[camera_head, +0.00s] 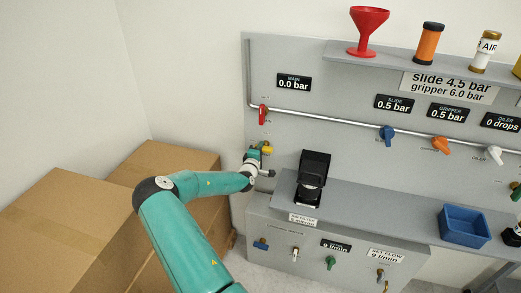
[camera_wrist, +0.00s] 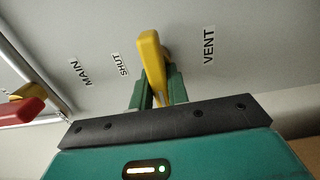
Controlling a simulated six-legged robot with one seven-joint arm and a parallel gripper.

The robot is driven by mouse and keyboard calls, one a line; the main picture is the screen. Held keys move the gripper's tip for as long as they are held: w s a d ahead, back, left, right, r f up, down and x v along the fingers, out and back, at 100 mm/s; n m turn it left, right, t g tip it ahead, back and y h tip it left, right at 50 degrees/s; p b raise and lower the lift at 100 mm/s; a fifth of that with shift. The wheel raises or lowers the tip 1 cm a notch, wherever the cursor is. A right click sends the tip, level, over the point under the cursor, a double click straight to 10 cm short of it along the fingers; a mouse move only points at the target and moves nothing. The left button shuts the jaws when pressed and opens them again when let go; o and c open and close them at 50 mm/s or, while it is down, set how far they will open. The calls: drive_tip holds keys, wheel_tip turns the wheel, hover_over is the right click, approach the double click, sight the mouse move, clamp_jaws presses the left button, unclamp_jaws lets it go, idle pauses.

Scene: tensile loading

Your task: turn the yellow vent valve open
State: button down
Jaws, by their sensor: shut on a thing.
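The yellow vent valve handle (camera_wrist: 152,62) stands out from the grey panel in the wrist view, between the labels SHUT (camera_wrist: 119,64) and VENT (camera_wrist: 209,45). It is tilted slightly in the picture. My gripper (camera_wrist: 158,88) has its green fingers on either side of the handle and is shut on it. The fingertips are too small to make out there.
A red main valve (camera_head: 263,114) sits above on the pipe; it also shows in the wrist view (camera_wrist: 22,110). A black stand (camera_head: 312,178) is on the grey bench to the right. Cardboard boxes (camera_head: 80,225) stand at the left, near my arm.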

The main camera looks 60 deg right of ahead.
drive_tip(key=c, duration=1.4)
unclamp_jaws()
drive_tip(key=shift+o, duration=0.2)
drive_tip(key=s+a, duration=0.2)
drive_tip(key=a, duration=1.1)
drive_tip(key=shift+a, duration=0.3)
drive_tip(key=shift+s, duration=0.1)
